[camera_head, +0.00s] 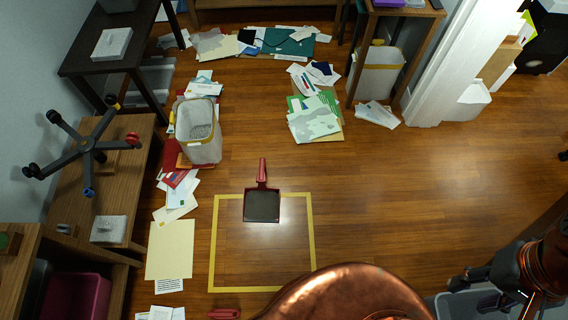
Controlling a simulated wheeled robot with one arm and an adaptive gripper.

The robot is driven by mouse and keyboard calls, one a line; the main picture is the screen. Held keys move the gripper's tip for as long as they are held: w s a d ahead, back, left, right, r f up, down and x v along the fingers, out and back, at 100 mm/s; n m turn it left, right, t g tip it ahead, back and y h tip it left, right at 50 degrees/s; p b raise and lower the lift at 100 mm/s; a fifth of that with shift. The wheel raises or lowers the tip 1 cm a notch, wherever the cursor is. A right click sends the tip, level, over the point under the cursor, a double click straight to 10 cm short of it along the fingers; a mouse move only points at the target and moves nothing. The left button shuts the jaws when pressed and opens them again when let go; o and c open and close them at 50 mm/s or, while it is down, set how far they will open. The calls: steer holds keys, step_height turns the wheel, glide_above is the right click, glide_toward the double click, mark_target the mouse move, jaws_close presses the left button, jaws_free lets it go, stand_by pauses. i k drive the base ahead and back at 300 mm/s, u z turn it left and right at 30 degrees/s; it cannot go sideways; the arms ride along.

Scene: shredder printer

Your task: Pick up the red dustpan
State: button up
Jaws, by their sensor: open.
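The red dustpan (262,205) lies on the wooden floor, with a dark grey pan and a red handle pointing away from me. Its pan overlaps the far edge of a yellow tape square (311,232). My gripper (478,282) is at the lower right, well apart from the dustpan, and holds nothing that I can see. My copper-coloured body covers the bottom middle.
A grey bin (203,145) and scattered papers lie left of the dustpan. More papers (314,122) lie beyond it. Another red object (224,313) shows at the bottom edge. An upturned chair base (88,146) rests on a wooden cabinet at left. The floor to the right is clear.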

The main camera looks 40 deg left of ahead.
mark_target(261, 204)
steer(key=i, duration=0.3)
steer(key=u, duration=1.45)
steer(key=i, duration=0.65)
steer(key=u, duration=4.55)
steer(key=k, duration=1.4)
steer(key=z, duration=0.5)
